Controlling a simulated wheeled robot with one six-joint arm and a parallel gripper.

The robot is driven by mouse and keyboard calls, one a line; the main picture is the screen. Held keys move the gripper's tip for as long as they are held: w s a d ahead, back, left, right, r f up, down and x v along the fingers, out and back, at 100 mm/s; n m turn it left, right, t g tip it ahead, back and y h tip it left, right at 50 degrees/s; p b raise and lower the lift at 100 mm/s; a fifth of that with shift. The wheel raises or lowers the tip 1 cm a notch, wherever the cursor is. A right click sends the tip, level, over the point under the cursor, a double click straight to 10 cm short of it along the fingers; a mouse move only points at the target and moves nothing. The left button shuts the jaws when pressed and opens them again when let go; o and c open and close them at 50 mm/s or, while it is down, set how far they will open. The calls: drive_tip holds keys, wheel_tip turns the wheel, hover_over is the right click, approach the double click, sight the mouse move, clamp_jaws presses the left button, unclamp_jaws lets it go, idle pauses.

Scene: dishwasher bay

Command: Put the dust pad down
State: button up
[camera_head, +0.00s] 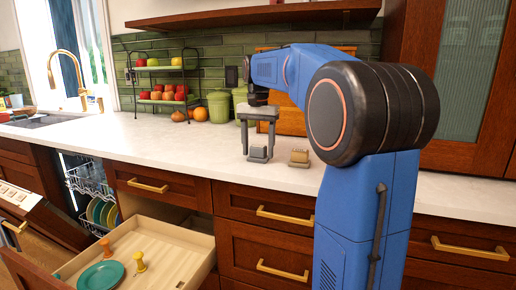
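My gripper (258,151) points down over the white counter, with its two grey fingers spread wide apart. A small grey block with a paler front (259,153), possibly the dust pad, is low between the fingertips, at or just above the counter. I cannot tell whether the fingers press on its sides or stand clear of them. A small tan block with a ridged top (299,158) sits on the counter just right of the gripper. Which of the two blocks is the dust pad is not clear at this size.
The counter (190,140) is clear left of the gripper. A fruit rack (163,101), green canisters (219,107) and an orange (201,113) stand behind. Below, an open drawer (172,238) holds a teal plate (101,275), and the dishwasher rack (90,180) is out.

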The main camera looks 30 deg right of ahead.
sight(258, 146)
wheel_tip(258, 146, up, 12)
drive_tip(key=shift+r, duration=0.15)
idle(0.7)
drive_tip(key=s+a+f+n+t, duration=0.1)
drive_tip(key=s+a+f+n, duration=0.2)
drive_tip(key=s+a+f, duration=0.3)
drive_tip(key=s+a+f+n+t, duration=0.1)
drive_tip(key=s+a+f+n, duration=0.1)
drive_tip(key=s+a+f, duration=0.45)
drive_tip(key=s+a+f+n+t, duration=0.2)
drive_tip(key=s+f+n, duration=0.3)
drive_tip(key=s+f, duration=1.2)
wheel_tip(258, 146, down, 3)
drive_tip(key=shift+s+a+r+t, duration=0.1)
drive_tip(key=shift+s+a+t, duration=0.25)
drive_tip(key=shift+a, duration=0.25)
